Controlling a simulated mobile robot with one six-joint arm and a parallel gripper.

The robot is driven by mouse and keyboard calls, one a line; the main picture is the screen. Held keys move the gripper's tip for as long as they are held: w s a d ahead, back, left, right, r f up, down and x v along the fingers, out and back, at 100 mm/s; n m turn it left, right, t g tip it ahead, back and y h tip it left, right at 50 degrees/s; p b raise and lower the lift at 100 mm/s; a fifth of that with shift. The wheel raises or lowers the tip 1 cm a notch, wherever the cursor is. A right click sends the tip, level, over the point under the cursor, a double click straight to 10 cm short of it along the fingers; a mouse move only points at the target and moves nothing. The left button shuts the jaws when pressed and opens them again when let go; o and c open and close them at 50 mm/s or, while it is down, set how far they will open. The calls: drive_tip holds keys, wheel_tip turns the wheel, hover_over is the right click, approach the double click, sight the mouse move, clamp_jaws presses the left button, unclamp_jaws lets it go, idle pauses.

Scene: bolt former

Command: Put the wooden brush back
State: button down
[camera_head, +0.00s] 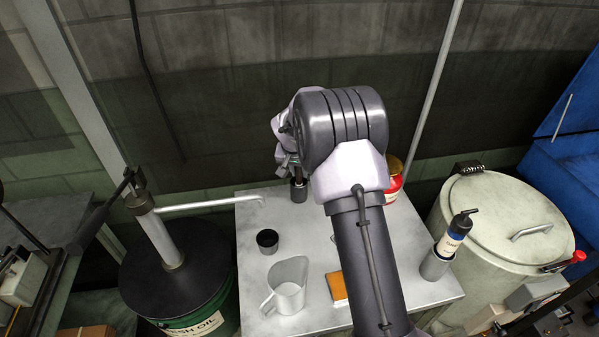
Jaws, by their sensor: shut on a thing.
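My gripper (288,158) is over the back left part of the grey metal table, partly hidden by my own wrist. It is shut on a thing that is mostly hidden. A short dark brown piece (298,174) shows just below the jaws and looks like part of the wooden brush. Directly under it is a small dark grey cylinder (299,192) near the table's back edge. I cannot tell whether the brown piece is inside this cylinder, touching it or above it.
On the table (252,210) are a black cup (267,241), a metal jug (287,284), an orange-brown block (337,287), a red can (393,187) and a dark bottle in a grey holder (436,265). An oil drum (200,322) stands left, a lidded bin (505,225) right.

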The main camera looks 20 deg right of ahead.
drive_tip(key=c, duration=1.3)
unclamp_jaws()
drive_tip(key=shift+f, duration=0.15)
